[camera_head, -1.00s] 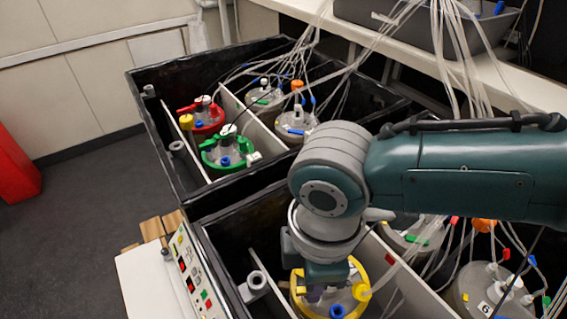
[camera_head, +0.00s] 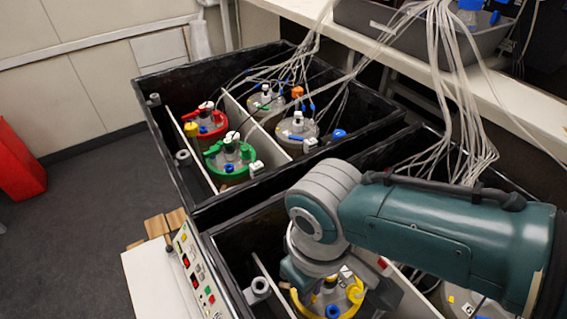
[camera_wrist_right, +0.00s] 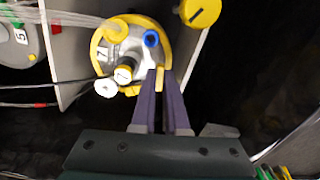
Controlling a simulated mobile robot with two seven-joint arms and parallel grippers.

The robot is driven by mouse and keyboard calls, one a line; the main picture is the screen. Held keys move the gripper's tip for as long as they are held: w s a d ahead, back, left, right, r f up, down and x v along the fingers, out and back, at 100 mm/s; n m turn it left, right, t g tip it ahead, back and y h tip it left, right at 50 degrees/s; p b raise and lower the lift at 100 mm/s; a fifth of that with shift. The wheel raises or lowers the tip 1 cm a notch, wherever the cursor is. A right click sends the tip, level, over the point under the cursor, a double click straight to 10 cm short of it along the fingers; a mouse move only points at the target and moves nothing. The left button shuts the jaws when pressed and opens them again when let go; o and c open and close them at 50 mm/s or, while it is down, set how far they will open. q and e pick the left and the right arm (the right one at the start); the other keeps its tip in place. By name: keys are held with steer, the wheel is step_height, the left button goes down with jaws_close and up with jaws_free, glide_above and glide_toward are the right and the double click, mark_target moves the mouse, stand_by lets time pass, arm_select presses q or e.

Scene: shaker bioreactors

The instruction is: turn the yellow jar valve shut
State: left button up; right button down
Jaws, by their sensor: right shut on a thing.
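The yellow-ringed jar (camera_head: 353,294) stands in the near black box, partly hidden by my right wrist and gripper. In the right wrist view, the jar lid (camera_wrist_right: 105,60) shows its yellow ring, a blue port, a yellow cap and dark-and-white fittings. My right gripper (camera_wrist_right: 160,76) has its two purple fingers close together at the lid's edge, shut on a small yellow valve handle (camera_wrist_right: 160,79). My left gripper is in neither view.
A red-ringed jar (camera_head: 206,123) and a green-ringed jar (camera_head: 230,156) stand in the far box, beside a white divider (camera_head: 262,133). Tubes (camera_head: 445,100) hang from the shelf at the back. A control panel (camera_head: 195,272) stands at the near left.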

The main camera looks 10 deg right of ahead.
steer(key=shift+m, duration=0.8)
steer(key=c, duration=0.9)
jaws_free()
step_height(320, 180, up, 10)
steer(key=p, duration=0.6)
